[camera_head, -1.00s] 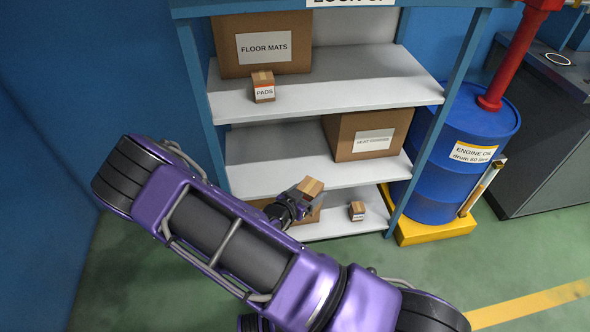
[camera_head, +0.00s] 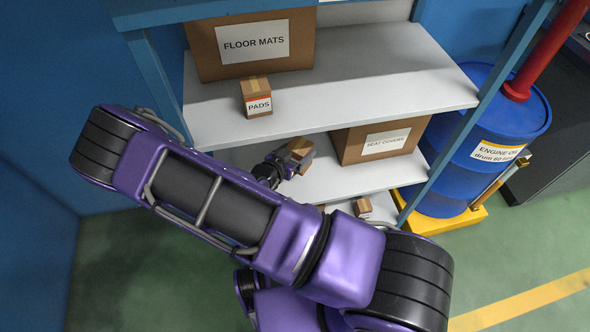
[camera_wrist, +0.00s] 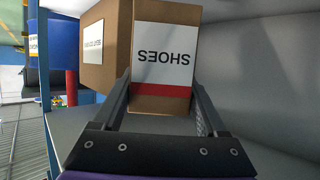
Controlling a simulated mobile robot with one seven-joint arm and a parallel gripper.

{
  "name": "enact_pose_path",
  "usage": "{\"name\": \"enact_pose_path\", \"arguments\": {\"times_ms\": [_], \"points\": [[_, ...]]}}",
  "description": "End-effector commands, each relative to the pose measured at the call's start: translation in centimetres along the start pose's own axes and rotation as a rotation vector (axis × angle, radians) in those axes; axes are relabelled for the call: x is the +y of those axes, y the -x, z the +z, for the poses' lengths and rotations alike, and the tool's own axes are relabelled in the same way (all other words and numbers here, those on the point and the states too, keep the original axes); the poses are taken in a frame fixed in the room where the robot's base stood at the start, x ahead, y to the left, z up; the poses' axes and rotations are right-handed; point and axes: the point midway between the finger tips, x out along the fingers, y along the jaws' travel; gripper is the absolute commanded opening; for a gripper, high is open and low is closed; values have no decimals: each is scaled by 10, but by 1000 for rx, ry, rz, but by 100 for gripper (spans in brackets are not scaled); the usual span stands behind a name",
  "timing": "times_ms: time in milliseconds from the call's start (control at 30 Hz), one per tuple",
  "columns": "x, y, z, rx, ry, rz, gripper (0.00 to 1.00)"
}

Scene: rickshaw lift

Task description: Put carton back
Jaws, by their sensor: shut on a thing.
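A small brown carton (camera_head: 301,149) is held at the end of my arm, at about the height of the middle shelf (camera_head: 330,176). In the wrist view the carton (camera_wrist: 165,15) fills the space between the fingers, with a white and red SHOES label upside down. My gripper (camera_head: 291,158) is shut on it, one finger along each side; the gripper shows in the wrist view too (camera_wrist: 161,100). The carton is left of the large SEAT COVERS box (camera_head: 378,141). Whether its underside touches the shelf cannot be told.
The upper shelf (camera_head: 400,82) holds a FLOOR MATS box (camera_head: 253,43) and a small PADS carton (camera_head: 257,97). Another small carton (camera_head: 363,207) stands on the bottom shelf. A rack post (camera_head: 476,117) and blue drum (camera_head: 487,140) are at the right. The upper shelf overhangs the carton.

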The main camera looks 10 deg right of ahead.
Motion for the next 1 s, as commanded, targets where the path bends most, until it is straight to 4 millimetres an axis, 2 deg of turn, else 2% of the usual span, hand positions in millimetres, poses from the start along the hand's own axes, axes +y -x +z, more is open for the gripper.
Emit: {"name": "enact_pose_path", "arguments": {"times_ms": [67,333,567,800,1000], "points": [[0,-1,2,3,0,0,0],[1,-19,45,3,3,0,0],[0,-26,61,3,0,-1,0],[0,-38,89,3,1,-1,0],[0,-38,91,3,-1,0,0]]}}
